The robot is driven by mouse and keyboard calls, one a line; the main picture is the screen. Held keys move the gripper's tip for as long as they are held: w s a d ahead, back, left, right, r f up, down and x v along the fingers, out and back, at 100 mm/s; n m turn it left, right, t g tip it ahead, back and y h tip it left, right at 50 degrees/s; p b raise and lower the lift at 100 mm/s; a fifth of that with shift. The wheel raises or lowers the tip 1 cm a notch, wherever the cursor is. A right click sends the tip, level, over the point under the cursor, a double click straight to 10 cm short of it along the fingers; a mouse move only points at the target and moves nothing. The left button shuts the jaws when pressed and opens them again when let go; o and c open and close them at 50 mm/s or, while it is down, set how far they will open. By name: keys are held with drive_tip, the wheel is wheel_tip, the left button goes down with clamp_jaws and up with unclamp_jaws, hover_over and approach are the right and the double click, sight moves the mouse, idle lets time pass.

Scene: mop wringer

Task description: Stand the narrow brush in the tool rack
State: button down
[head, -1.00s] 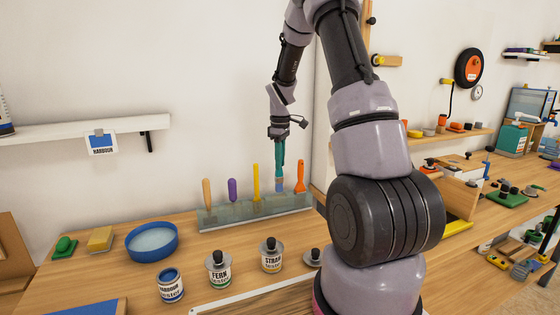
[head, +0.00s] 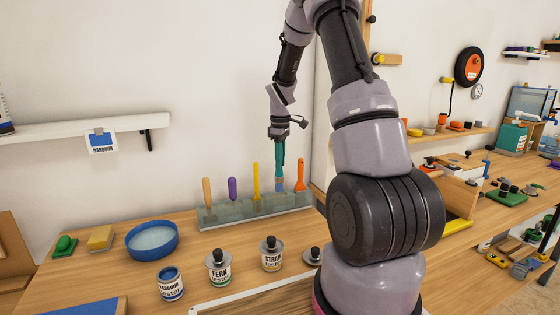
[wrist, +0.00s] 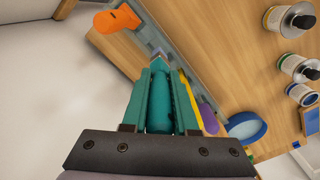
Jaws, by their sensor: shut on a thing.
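The narrow brush (head: 280,184) has a teal handle and a bluish lower end. My gripper (head: 280,160) is shut on its handle and holds it upright, lower end down. In the wrist view, the teal handle (wrist: 159,105) lies between the two teal fingers. The tool rack (head: 238,212) is a long, clear greenish holder at the back of the bench. The brush's lower end is at the rack, between the yellow and orange tools. I cannot tell whether it touches the rack's floor.
The rack also holds a wooden-handled tool (head: 207,191), a purple one (head: 232,189), a yellow one (head: 256,178) and an orange one (head: 300,176). Paint tins, including the fern one (head: 219,268), and a blue bowl (head: 152,254) stand in front. The wall is close behind.

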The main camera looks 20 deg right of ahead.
sight(280, 178)
drive_tip(key=shift+f, duration=1.4)
drive_tip(key=shift+f, duration=0.1)
drive_tip(key=shift+f, duration=2.15)
drive_tip(key=c, duration=0.6)
unclamp_jaws()
drive_tip(key=shift+r, duration=0.1)
wheel_tip(280, 178, up, 11)
drive_tip(key=shift+f, duration=0.2)
